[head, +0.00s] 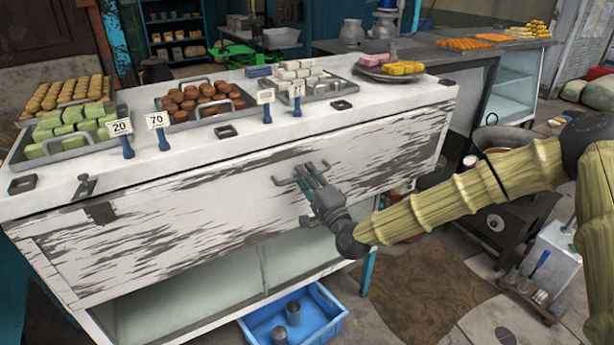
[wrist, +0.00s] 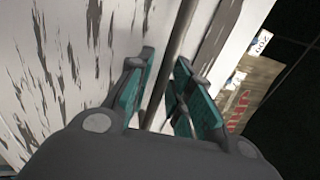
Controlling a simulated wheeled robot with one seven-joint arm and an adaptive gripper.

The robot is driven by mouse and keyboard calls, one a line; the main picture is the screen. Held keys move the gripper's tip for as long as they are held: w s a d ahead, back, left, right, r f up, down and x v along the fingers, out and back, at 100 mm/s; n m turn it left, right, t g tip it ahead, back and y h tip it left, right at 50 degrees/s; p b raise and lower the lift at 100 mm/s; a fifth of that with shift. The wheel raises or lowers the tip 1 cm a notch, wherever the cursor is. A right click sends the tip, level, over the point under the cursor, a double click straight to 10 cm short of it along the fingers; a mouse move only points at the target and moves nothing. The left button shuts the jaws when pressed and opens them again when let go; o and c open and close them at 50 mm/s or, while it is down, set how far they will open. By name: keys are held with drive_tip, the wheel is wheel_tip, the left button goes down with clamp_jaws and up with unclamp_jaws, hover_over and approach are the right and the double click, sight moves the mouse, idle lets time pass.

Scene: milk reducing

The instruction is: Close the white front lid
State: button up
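The white front lid (head: 240,190) is a long panel with peeling paint on the front of the counter, and it fills the left of the wrist view (wrist: 60,60). It slants outward from the countertop, with the lower case showing open beneath it. A thin metal handle bar (head: 284,181) is fixed to its face, right of middle. My gripper (head: 311,172) is at this handle. In the wrist view, the handle bar (wrist: 178,35) runs between the teal finger pads of my gripper (wrist: 166,75). The fingers are apart, with small gaps beside the bar.
Trays of sweets and price tags stand on the white countertop (head: 340,115). Below the lid is an open case with a pale shelf (head: 190,300). A blue crate (head: 325,328) with metal cups sits on the floor. A stove with a pan (head: 503,140) stands at right.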

clamp_jaws()
drive_tip(key=shift+w, duration=0.1)
drive_tip(key=shift+w+a+r+b, duration=0.35)
drive_tip(key=shift+w+b, duration=0.2)
drive_tip(key=shift+b, duration=0.2)
drive_tip(key=shift+o, duration=2.3)
unclamp_jaws()
drive_tip(key=shift+w+a+f, duration=0.1)
drive_tip(key=shift+a+f, duration=0.05)
drive_tip(key=v, duration=1.2)
